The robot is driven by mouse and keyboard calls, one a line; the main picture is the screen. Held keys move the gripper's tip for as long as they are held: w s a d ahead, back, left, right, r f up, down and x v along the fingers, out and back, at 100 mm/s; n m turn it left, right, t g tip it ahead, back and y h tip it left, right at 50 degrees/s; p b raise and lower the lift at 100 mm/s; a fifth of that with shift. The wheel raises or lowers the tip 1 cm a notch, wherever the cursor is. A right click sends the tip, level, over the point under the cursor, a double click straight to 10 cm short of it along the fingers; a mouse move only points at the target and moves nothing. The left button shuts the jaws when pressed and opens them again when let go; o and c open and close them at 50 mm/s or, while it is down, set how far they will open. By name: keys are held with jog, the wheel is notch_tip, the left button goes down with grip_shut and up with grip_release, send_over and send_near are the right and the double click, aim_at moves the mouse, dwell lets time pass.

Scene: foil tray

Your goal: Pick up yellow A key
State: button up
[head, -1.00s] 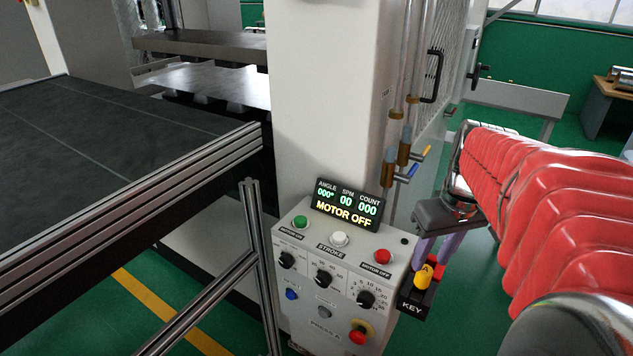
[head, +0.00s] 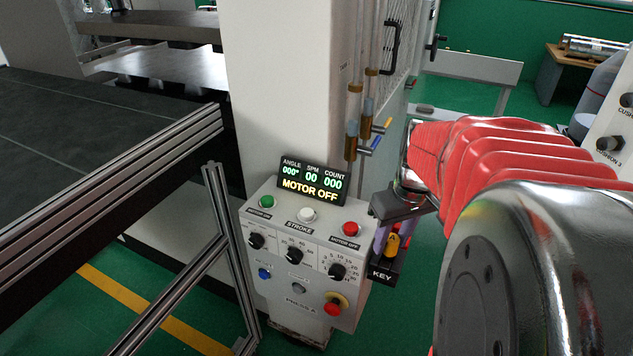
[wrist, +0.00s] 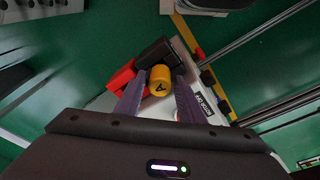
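The yellow key (head: 392,246) stands in the black key holder (head: 381,275), marked KEY, at the right side of the control box. In the wrist view the yellow key (wrist: 160,82) has a dark mark on its round end. My gripper (head: 393,238) is over the holder, its purple fingers pointing down. In the wrist view my gripper (wrist: 160,78) has one finger on each side of the yellow key, with narrow gaps showing. It looks open and holds nothing. A red piece (wrist: 120,78) is beside the left finger, and a black block (wrist: 158,51) is behind the key.
The control box (head: 300,245) has knobs, buttons and a display (head: 312,180) reading MOTOR OFF, just left of my gripper. The white press column (head: 280,90) rises behind it. A metal frame (head: 230,250) stands at left. Green floor is open at right.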

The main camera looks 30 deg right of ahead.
dwell(0.4)
jog(key=c, duration=0.8)
jog(key=shift+r, duration=0.15)
jog(key=shift+c, duration=0.2)
notch_tip(320, 180, up, 10)
jog(key=shift+f, duration=0.1)
dwell(0.6)
jog(key=shift+r, duration=2.75)
jog(key=shift+a, duration=0.15)
